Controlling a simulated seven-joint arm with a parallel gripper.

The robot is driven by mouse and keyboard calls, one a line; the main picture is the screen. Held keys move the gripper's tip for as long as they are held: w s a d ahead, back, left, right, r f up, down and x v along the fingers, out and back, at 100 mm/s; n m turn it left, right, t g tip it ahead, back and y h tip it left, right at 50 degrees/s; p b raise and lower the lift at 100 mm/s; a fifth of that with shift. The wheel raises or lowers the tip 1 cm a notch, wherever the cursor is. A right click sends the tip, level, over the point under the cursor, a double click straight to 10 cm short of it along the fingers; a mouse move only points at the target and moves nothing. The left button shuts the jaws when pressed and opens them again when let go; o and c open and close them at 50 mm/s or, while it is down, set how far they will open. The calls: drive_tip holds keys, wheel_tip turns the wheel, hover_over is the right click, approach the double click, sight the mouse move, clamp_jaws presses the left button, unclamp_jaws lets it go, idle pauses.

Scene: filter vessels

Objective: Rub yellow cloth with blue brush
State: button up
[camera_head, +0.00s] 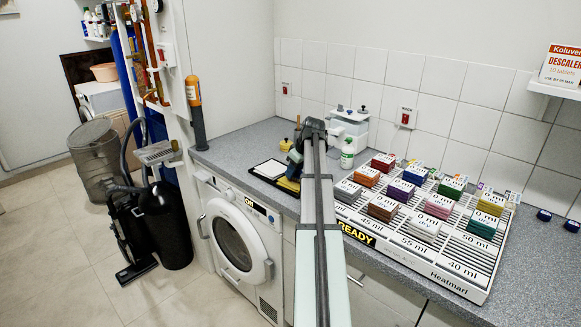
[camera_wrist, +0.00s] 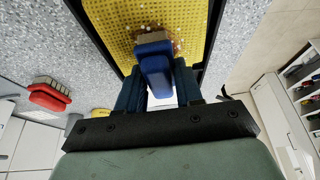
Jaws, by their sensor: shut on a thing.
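My gripper (camera_wrist: 158,92) is shut on the blue brush (camera_wrist: 153,64), with a finger on each side of its handle. The brush's pale bristles are over the yellow cloth (camera_wrist: 110,25) and appear to meet it. Pale and brown specks lie on the cloth around the bristles. In the head view, a bit of the yellow cloth (camera_head: 288,184) shows beside my arm on the counter. My arm hides most of the gripper and the brush there.
A red brush (camera_wrist: 50,95) lies on the speckled counter, with a yellow item (camera_wrist: 101,113) near it. A white panel in a dark frame (camera_head: 270,169) is left of the cloth. A rack of coloured blocks (camera_head: 420,225) and a green-labelled bottle (camera_head: 347,155) stand to the right.

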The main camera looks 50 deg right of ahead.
drive_tip(key=shift+s, duration=2)
drive_tip(key=shift+w, duration=3.25)
drive_tip(key=shift+w+r, duration=0.1)
drive_tip(key=shift+w, duration=0.1)
drive_tip(key=shift+s+r, duration=0.1)
drive_tip(key=shift+r, duration=3.85)
